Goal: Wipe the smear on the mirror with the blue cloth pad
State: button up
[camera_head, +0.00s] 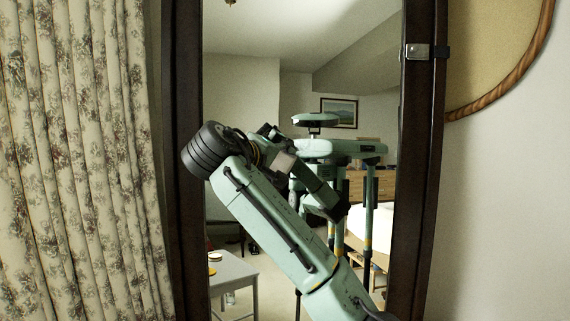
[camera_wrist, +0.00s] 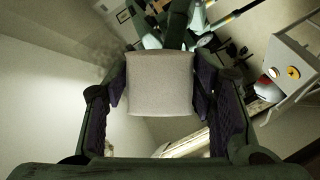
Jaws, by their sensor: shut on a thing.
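The mirror (camera_head: 240,85) is a tall panel in a dark wooden frame, showing a reflection of the room and of me. My gripper (camera_head: 268,143) is in front of the glass, partly hidden by my arm in the head view. In the wrist view, my gripper (camera_wrist: 160,100) has a finger on each side of a square pad (camera_wrist: 160,78) and is shut on it. The pad's visible face looks pale grey, not blue. Whether it touches the glass I cannot tell. I cannot clearly make out the smear.
A floral curtain (camera_head: 85,160) hangs left of the mirror. A metal latch (camera_head: 417,52) is on the right frame post. A round rope-edged piece (camera_head: 500,45) hangs on the white wall (camera_head: 510,200). The table, bed and drawers appear as reflections.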

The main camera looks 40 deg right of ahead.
jog(key=shift+w+a+r+p, duration=0.1)
jog(key=shift+w+a+p, duration=0.2)
jog(key=shift+w+a, duration=0.75)
jog(key=shift+w+d+r+p, duration=0.1)
jog(key=shift+d+r+p, duration=0.05)
jog(key=shift+r+p, duration=0.6)
jog(key=shift+s+d+b, duration=0.45)
jog(key=shift+s+d, duration=0.25)
jog(key=shift+s, duration=0.1)
jog(key=shift+s+d+b, duration=0.3)
jog(key=shift+s+d, duration=2.6)
jog(key=shift+s, duration=0.25)
jog(key=shift+a, duration=0.1)
jog(key=shift+s+a+r+b, duration=0.2)
jog(key=shift+s+a+b, duration=0.35)
jog(key=shift+s+a, duration=0.5)
jog(key=shift+s+a+r+b, duration=0.15)
jog(key=shift+s+a+b, duration=0.35)
jog(key=shift+s+a, duration=0.55)
jog(key=shift+w, duration=0.1)
